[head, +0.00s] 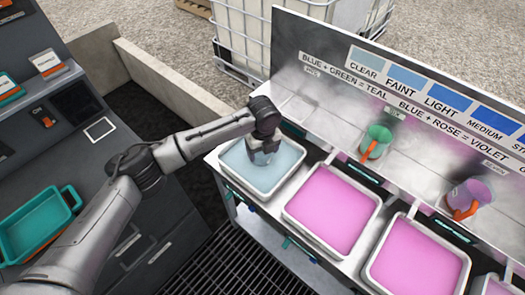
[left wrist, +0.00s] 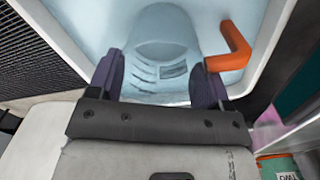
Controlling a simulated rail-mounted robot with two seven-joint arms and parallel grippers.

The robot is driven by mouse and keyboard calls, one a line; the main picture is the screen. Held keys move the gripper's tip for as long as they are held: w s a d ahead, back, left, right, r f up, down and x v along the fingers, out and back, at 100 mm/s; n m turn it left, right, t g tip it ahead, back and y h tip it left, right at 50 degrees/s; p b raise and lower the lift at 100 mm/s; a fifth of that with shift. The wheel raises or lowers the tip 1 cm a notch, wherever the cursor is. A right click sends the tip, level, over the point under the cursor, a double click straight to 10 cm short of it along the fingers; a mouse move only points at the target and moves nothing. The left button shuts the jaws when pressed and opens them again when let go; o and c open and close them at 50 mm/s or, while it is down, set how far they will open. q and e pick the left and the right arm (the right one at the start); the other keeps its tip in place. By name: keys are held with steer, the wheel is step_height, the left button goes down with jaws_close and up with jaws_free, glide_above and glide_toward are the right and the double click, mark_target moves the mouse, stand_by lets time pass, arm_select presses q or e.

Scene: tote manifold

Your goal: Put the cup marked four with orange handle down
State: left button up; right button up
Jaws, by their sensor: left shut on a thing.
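A clear, pale cup (left wrist: 166,40) with an orange handle (left wrist: 232,48) sits between the fingers of my left gripper (left wrist: 162,88) in the left wrist view. The handle sticks out to the right of the fingers. I cannot read a mark saying four; dark stripes show on the cup's side. In the head view my left gripper (head: 264,154) points down over the leftmost tray (head: 229,178), which holds pale blue liquid. The cup is mostly hidden there, and I cannot tell whether it touches the tray's bottom. My right gripper is out of view.
Trays of pink liquid (head: 330,208) stand in a row to the right. A green cup (head: 379,136) and a purple cup (head: 474,190), both with orange handles, stand on the shelf behind. A lettered board (head: 400,85) rises at the back. A teal bin (head: 35,222) is at left.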

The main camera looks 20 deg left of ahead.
arm_select(q)
steer(key=shift+f, duration=0.25)
steer(key=o, duration=1)
steer(key=shift+r, duration=0.1)
step_height(320, 180, up, 12)
steer(key=p, duration=0.2)
steer(key=shift+w+d, duration=0.1)
